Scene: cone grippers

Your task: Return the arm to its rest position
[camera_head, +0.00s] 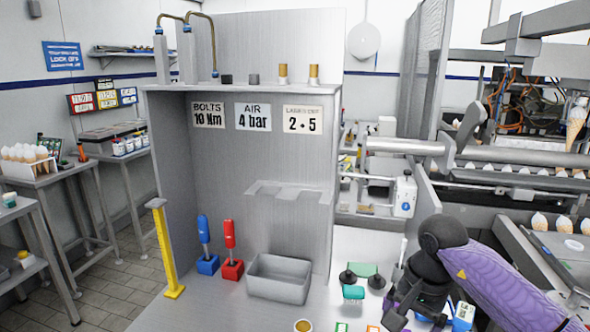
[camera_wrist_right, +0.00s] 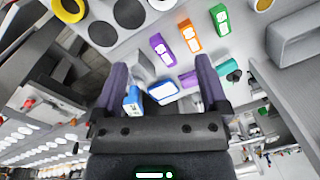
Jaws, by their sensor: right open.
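My right arm (camera_head: 490,270), in a purple sleeve, enters the head view from the right and bends down at a black joint over the light worktop. Its gripper (camera_head: 398,312) is low at the right part of the worktop, partly hidden by the arm. In the right wrist view the gripper (camera_wrist_right: 161,72) has its two purple fingers wide apart, with nothing held between them. A blue-and-white box (camera_wrist_right: 163,92) and a blue item (camera_wrist_right: 132,102) show beyond the fingers; I cannot tell their exact distance. My left arm is not in view.
A grey bin (camera_head: 280,280), a red tool (camera_head: 230,235), a blue tool (camera_head: 204,230) and a yellow post (camera_head: 163,250) stand on the worktop. Purple (camera_wrist_right: 162,48), orange (camera_wrist_right: 190,36) and green (camera_wrist_right: 219,18) blocks lie near the gripper. A conveyor (camera_head: 520,180) runs at right.

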